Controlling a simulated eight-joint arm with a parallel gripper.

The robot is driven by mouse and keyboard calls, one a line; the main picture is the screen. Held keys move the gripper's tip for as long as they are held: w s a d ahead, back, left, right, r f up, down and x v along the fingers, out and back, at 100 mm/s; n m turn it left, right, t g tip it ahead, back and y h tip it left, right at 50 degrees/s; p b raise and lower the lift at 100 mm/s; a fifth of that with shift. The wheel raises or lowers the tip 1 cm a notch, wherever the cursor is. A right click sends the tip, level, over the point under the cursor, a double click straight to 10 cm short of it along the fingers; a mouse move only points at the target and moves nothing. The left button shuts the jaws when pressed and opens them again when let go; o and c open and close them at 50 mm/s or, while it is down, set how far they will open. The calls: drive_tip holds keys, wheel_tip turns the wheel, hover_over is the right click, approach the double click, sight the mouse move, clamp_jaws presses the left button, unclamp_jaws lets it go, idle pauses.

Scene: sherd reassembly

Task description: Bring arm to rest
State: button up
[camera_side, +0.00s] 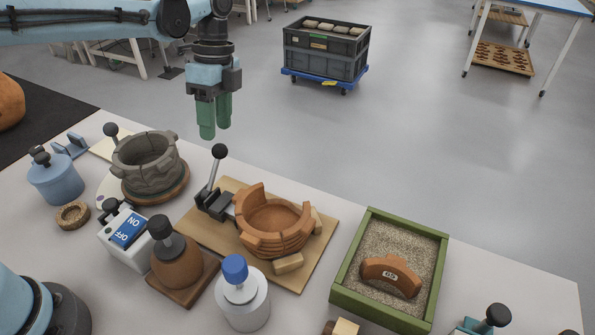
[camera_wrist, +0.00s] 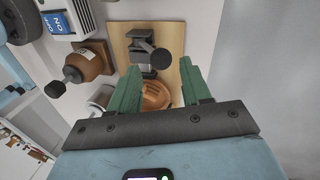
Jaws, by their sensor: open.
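My gripper (camera_side: 215,117) hangs in the air above the far edge of the table, with its green fingers pointing down. In the wrist view my gripper (camera_wrist: 163,88) shows its two green fingers apart with nothing between them. Below it, the brown sherd bowl (camera_side: 272,226) sits on a wooden board (camera_side: 308,268) beside a black lever clamp (camera_side: 213,201). The bowl (camera_wrist: 156,95) also shows partly behind the fingers in the wrist view. A curved brown sherd with a label (camera_side: 391,276) lies in the sand of a green-framed box (camera_side: 441,262), away from my gripper.
A grey ribbed pot (camera_side: 148,163) stands on a round turntable at the left. A switch box (camera_side: 126,236), a brown bottle (camera_side: 177,262) and a white jar with a blue cap (camera_side: 241,293) stand at the front. A dark crate (camera_side: 325,55) sits on the floor behind.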

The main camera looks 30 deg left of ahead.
drive_tip(key=s+a+n+t, duration=0.3)
drive_tip(key=s+n+t, duration=0.2)
drive_tip(key=n, duration=0.3)
drive_tip(key=s+a+n+t, duration=0.3)
drive_tip(key=s+n+t, duration=0.1)
drive_tip(key=s+n, duration=0.3)
drive_tip(key=shift+s+r+n+t, duration=0.15)
drive_tip(key=shift+s+n+t, duration=0.2)
drive_tip(key=shift+n, duration=0.35)
